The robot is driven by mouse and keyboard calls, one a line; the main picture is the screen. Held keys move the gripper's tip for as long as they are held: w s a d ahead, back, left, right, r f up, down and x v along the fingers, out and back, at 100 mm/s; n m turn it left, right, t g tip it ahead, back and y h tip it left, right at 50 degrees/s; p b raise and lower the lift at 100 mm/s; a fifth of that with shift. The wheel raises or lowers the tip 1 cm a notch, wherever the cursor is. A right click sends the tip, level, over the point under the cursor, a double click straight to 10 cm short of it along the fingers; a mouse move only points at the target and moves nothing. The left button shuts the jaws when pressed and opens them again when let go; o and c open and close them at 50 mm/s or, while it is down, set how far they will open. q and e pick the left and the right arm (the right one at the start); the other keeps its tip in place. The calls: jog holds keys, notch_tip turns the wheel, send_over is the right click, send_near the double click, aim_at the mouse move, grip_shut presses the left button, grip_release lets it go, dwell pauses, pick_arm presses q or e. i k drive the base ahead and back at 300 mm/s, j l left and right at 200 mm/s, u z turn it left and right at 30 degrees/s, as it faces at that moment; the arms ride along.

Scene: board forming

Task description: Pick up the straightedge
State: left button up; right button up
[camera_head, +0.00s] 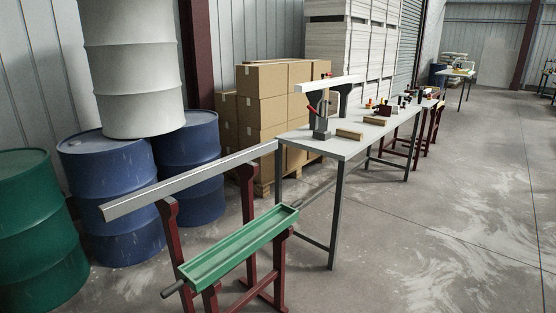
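A long straight grey metal bar (190,182), which looks like the straightedge, lies across two dark red stands (169,235) at the left. Its near end points to the lower left and its far end reaches close to the near corner of the worktable (322,140). A shorter pale beam (330,87) rests on dark upright supports on that table. Neither of my grippers shows in the head view.
A green trough (240,247) on red legs stands in front of the bar. Blue drums (110,200), a green drum (35,235) and a white drum (132,70) stand behind, with cardboard boxes (262,115) beyond. The floor (440,240) at right is clear.

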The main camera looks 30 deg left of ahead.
aim_at(120, 206)
jog(key=i+u, duration=0.2)
jog(key=i, duration=0.3)
jog(key=i+l+u, duration=0.15)
jog(key=i, duration=0.35)
jog(key=i+l+u, duration=0.2)
jog(key=i, duration=0.3)
